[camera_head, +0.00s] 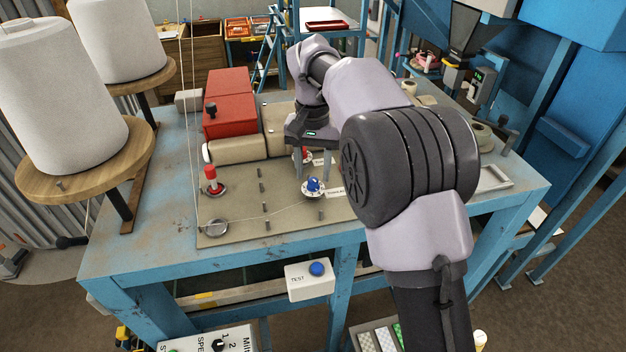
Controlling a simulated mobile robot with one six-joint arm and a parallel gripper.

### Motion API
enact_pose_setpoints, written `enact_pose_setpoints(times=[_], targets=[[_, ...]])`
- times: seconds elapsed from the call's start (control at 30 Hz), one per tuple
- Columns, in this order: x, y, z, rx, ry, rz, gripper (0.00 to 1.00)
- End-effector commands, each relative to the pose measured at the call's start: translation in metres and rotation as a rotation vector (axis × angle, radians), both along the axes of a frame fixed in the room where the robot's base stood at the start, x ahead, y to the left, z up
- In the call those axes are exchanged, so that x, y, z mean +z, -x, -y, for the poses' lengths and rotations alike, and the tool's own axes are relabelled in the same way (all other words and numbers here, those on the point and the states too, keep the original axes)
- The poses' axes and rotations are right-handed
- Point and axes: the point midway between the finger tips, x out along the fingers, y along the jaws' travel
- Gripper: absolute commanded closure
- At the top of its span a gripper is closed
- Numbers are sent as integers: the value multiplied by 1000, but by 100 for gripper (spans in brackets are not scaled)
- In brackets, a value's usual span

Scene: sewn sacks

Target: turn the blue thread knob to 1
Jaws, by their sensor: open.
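The blue thread knob (314,184) sits on a pale round dial on the grey-beige machine plate (285,218). It has a light mark on its face, but the dial's numbers are too small to read. My gripper (313,166) is open and points down, just above and behind the blue knob in the picture. I cannot tell whether its fingers touch the knob. A red knob (303,155) shows partly behind the gripper's fingers. A small label (335,192) lies right of the blue knob, partly covered by my arm.
A red-topped post (211,178) and several small pegs stand on the plate. A red machine housing (229,102) is behind. Large thread cones (60,95) stand at left. A white TEST box with a blue button (316,269) hangs at the table's front edge. My arm hides the plate's right side.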

Motion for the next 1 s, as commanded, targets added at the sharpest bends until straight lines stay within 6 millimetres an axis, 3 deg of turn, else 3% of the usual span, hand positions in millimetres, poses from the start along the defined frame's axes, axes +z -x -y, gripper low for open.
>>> enact_pose_setpoints(times=[0.2, 0.43, 0.47, 0.6, 0.7, 1.0], targets=[[-18, 0, 0, 0, 0, 0, 56], [-19, 0, 0, 0, 0, 1, 56], [-19, 0, 0, 0, 0, 1, 58], [-19, 0, 0, 0, 0, 1, 85], [-19, 0, 0, 0, 0, 1, 100], [-19, 0, 0, -21, 0, 1, 100]])
